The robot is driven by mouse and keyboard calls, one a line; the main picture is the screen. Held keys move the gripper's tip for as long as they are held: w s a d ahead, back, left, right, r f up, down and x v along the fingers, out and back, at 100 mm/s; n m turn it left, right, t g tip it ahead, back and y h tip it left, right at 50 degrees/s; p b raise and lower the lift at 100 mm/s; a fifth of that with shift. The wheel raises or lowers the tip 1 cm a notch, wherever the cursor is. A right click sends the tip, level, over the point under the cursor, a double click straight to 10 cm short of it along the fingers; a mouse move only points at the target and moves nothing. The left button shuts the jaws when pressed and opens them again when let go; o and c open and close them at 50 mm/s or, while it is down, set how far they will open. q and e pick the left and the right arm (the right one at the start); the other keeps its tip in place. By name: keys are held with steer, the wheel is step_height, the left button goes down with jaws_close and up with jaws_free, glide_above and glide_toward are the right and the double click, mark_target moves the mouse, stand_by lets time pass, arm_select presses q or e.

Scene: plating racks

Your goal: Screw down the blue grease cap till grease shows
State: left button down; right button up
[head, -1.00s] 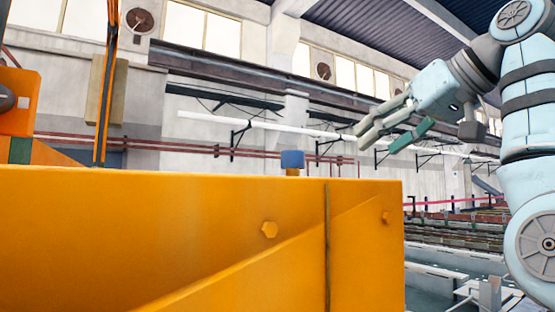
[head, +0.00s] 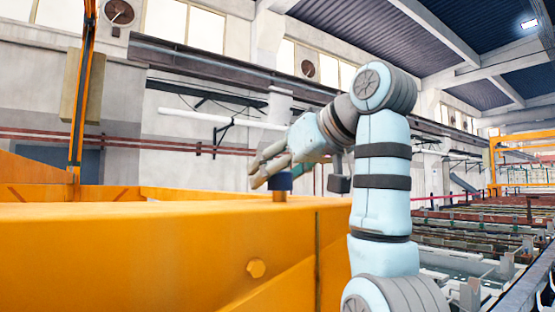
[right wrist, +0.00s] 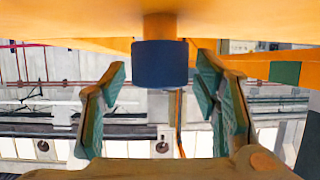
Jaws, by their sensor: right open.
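The blue grease cap (head: 283,181) sits on a short orange stem on top of the orange metal body (head: 150,250). In the right wrist view the dark blue cap (right wrist: 160,63) hangs from the orange surface at the top of the picture. My right gripper (head: 268,167) is open, reaching in from the right at the cap. In the right wrist view its two green-padded fingers (right wrist: 161,80) stand on either side of the cap, with a gap on each side. No grease shows. My left gripper is not in view.
An orange post (head: 82,90) rises at the left. Long rows of plating tanks (head: 480,235) lie to the right. The air above the cap is clear.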

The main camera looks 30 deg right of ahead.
steer(key=shift+s+d, duration=0.1)
steer(key=shift+s, duration=0.35)
steer(key=shift+c, duration=0.3)
steer(key=shift+w, duration=0.1)
steer(key=c, duration=1.1)
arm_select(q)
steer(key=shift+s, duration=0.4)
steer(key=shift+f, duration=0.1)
arm_select(e)
steer(key=shift+m+h, duration=0.3)
steer(key=shift+h, duration=0.1)
